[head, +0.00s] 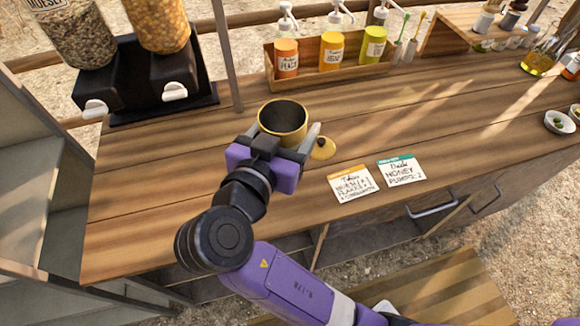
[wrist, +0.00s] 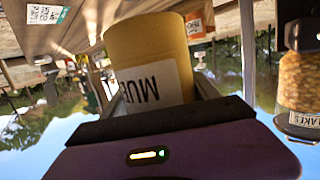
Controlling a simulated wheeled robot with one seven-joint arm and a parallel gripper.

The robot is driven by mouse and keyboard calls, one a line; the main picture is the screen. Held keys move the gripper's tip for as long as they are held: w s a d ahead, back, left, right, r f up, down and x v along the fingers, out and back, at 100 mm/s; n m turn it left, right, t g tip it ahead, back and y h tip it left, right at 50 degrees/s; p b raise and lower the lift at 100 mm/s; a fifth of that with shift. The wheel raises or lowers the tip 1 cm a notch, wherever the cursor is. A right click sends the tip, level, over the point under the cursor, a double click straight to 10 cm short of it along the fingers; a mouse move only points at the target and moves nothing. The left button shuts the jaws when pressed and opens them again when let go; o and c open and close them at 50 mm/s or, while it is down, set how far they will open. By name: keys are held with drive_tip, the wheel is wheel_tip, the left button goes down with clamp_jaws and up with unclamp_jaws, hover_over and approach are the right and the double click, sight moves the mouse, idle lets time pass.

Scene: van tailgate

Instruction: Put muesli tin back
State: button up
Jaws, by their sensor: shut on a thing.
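The muesli tin (head: 269,131) is a yellow, open-topped cylinder with a dark inside, upright over the wooden counter near its middle. My gripper (head: 281,142) is shut on it, one finger on each side. In the wrist view the tin (wrist: 150,50) fills the space between the fingers, and its white label (wrist: 155,85) shows the letters "MU", partly cut off. I cannot tell whether its base touches the counter. A small yellow lid with a dark knob (head: 323,149) lies just right of the tin and my right finger.
A two-jar cereal dispenser (head: 150,85) stands at the back left. A wooden box of pump bottles (head: 312,81) stands behind the tin. Two order cards (head: 353,184) (head: 401,171) lie to the right. A thin post (head: 224,50) rises behind. The counter's left front (head: 140,215) is clear.

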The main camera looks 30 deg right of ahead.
wheel_tip(320, 180, down, 13)
drive_tip(key=shift+r, duration=0.1)
idle(0.3)
drive_tip(key=shift+f, duration=0.2)
drive_tip(key=o, duration=1.6)
drive_tip(key=shift+r, duration=0.15)
drive_tip(key=shift+r, duration=0.15)
drive_tip(key=b+v, duration=0.2)
drive_tip(key=v, duration=1)
